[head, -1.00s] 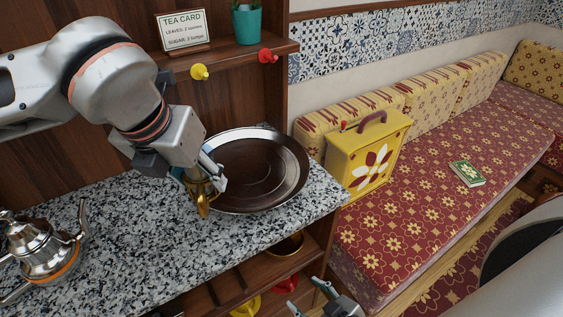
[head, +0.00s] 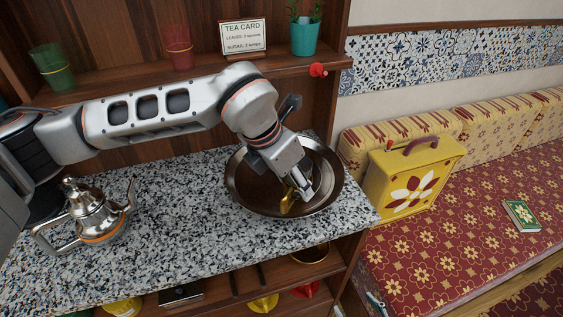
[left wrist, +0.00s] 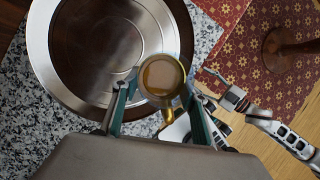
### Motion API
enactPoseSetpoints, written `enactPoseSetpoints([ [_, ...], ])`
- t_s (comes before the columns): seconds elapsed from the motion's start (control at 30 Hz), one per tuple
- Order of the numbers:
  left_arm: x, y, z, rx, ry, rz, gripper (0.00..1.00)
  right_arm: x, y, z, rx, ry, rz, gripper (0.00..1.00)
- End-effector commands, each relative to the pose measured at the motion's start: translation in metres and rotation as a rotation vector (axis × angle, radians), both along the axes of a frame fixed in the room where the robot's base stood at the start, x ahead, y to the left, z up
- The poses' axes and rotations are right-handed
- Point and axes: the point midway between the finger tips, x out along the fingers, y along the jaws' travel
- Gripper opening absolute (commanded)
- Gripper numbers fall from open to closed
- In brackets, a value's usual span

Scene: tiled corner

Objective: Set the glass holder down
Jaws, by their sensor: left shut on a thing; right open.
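The gold glass holder (head: 287,201) is held by my left gripper (head: 300,188), which is shut on it. In the head view they overlap the inside of the round dark tray (head: 240,197) on the counter. I cannot tell whether the holder touches the tray. In the left wrist view the holder (left wrist: 161,77) shows from above between the fingers, with a brownish inside, near the tray's rim (left wrist: 45,60). My right gripper (head: 374,301) is partly in view at the bottom, low in front of the shelves. It is open and also shows in the left wrist view (left wrist: 222,84).
A silver teapot (head: 95,212) stands on the speckled counter (head: 175,230) at left, with free counter between it and the tray. A yellow case (head: 410,180) stands on the bench at right. Above are a shelf (head: 130,85), a tea card (head: 244,35) and glasses.

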Motion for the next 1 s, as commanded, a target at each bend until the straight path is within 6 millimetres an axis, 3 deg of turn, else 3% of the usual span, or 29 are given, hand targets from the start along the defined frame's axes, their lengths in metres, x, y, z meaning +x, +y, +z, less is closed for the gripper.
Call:
enactPoseSetpoints([
  [0.2, 0.051, 0.017, 0.003, -0.001, 0.001, 0.006, 0.20, 0.004, 0.000, 0.017, 0.002, -0.013, 0.000, 0.58],
  [0.4, 0.078, 0.025, 0.001, -0.001, 0.001, 0.001, 0.20, 0.005, 0.000, 0.022, 0.001, -0.015, -0.001, 0.58],
  [0.67, 0.092, 0.030, 0.000, -0.001, 0.000, 0.001, 0.20, 0.003, -0.001, 0.021, -0.001, -0.009, -0.001, 0.58],
  [0.9, 0.090, 0.029, -0.031, -0.002, 0.002, -0.001, 0.20, 0.003, -0.001, 0.026, -0.003, -0.006, -0.001, 0.58],
  [1.0, 0.091, 0.029, -0.034, -0.001, -0.002, -0.001, 0.20, 0.003, -0.001, 0.027, -0.003, -0.007, -0.001, 0.58],
])
